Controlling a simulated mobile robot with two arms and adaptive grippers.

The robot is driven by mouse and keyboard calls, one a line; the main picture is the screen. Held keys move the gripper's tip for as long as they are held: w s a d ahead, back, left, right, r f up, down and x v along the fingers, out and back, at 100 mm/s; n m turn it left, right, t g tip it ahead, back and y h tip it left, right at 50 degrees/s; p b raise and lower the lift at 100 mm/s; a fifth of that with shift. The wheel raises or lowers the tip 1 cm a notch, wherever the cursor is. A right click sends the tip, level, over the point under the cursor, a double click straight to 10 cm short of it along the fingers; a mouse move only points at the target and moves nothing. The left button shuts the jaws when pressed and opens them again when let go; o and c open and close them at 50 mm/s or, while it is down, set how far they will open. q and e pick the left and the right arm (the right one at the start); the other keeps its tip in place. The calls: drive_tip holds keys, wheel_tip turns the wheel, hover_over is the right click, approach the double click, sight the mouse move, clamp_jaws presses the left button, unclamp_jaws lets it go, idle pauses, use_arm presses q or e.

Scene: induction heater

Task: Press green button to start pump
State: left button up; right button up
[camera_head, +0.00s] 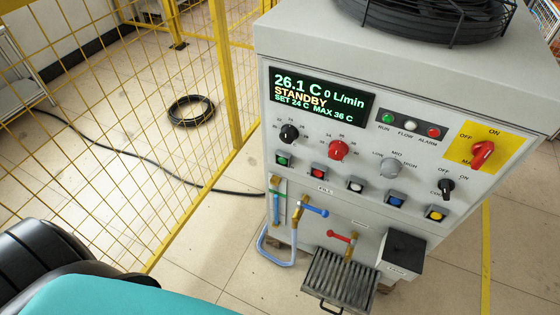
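A black knob (289,134) is just above the green button. Nothing covers the button. Neither of my grippers shows in the head view.
Red (319,171), white (356,185), blue (396,200) and yellow (436,214) buttons continue the row. A yellow mesh fence (160,120) stands left of the machine. Blue-handled (313,210) and red-handled (340,236) valves and a grate (338,279) protrude below.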

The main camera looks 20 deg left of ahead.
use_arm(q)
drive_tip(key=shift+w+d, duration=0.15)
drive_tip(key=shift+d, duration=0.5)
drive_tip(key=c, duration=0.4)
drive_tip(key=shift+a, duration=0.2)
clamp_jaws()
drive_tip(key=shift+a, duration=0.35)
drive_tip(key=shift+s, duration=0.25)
